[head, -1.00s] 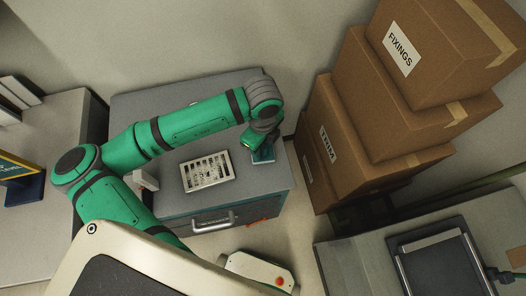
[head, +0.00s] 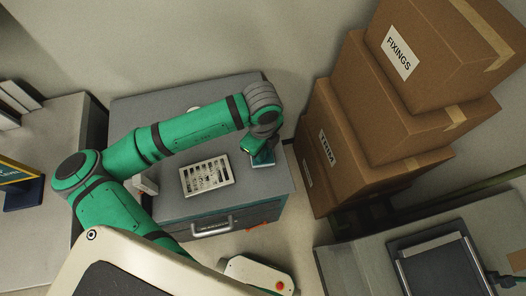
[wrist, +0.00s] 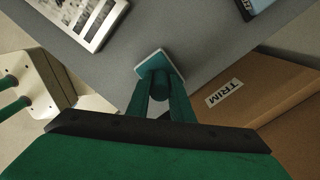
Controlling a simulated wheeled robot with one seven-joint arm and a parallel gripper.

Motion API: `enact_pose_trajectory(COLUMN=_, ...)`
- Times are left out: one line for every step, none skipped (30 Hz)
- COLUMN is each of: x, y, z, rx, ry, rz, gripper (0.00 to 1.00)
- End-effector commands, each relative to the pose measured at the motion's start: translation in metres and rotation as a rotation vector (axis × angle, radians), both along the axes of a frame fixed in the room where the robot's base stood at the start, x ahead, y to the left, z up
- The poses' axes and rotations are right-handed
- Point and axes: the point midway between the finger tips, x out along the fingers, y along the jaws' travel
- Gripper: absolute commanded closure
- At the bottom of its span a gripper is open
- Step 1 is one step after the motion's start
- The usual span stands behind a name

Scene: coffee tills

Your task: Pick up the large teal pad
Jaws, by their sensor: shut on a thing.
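A square teal pad with a pale rim (head: 263,161) is under my gripper (head: 258,149), near the right edge of the grey cabinet top. In the wrist view, the pad (wrist: 171,57) lies just beyond my fingertips (wrist: 160,84), which are shut on a short round teal part on it. The fingers hide some of the pad. I cannot tell whether the pad touches the cabinet top or is slightly above it.
A pale tray with dark rows (head: 206,176) lies left of the pad on the cabinet top (head: 262,195). Cardboard boxes (head: 345,150) are stacked to the right. A dark thing with a pale blue edge (wrist: 250,8) shows partly in the wrist view.

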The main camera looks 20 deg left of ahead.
Motion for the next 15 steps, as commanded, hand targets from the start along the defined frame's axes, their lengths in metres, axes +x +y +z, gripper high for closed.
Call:
enact_pose_trajectory(x=0.0, y=0.0, z=0.004, rx=0.001, ry=-0.001, rz=-0.001, gripper=1.0)
enact_pose_trajectory(x=0.0, y=0.0, z=0.007, rx=0.001, ry=-0.001, rz=-0.001, gripper=1.0)
enact_pose_trajectory(x=0.0, y=0.0, z=0.011, rx=0.001, ry=-0.001, rz=-0.001, gripper=1.0)
enact_pose_trajectory(x=0.001, y=0.001, z=0.015, rx=0.001, ry=-0.002, rz=0.0, gripper=1.0)
enact_pose_trajectory(x=0.001, y=0.001, z=0.02, rx=0.002, ry=-0.003, rz=0.0, gripper=1.0)
enact_pose_trajectory(x=0.0, y=0.001, z=0.026, rx=0.003, ry=-0.002, rz=-0.001, gripper=1.0)
enact_pose_trajectory(x=-0.002, y=0.003, z=0.031, rx=0.003, ry=-0.002, rz=0.001, gripper=1.0)
enact_pose_trajectory(x=-0.006, y=0.006, z=0.035, rx=0.003, ry=-0.002, rz=0.003, gripper=1.0)
enact_pose_trajectory(x=-0.011, y=0.01, z=0.043, rx=0.004, ry=-0.002, rz=0.003, gripper=1.0)
enact_pose_trajectory(x=-0.015, y=0.013, z=0.048, rx=0.003, ry=-0.003, rz=0.002, gripper=1.0)
enact_pose_trajectory(x=-0.019, y=0.016, z=0.055, rx=0.002, ry=-0.003, rz=0.003, gripper=1.0)
enact_pose_trajectory(x=-0.025, y=0.021, z=0.064, rx=0.004, ry=-0.003, rz=0.003, gripper=1.0)
enact_pose_trajectory(x=-0.03, y=0.025, z=0.071, rx=0.004, ry=-0.003, rz=0.002, gripper=1.0)
enact_pose_trajectory(x=-0.035, y=0.028, z=0.078, rx=0.005, ry=-0.002, rz=0.002, gripper=1.0)
enact_pose_trajectory(x=-0.041, y=0.033, z=0.087, rx=0.005, ry=-0.003, rz=0.003, gripper=1.0)
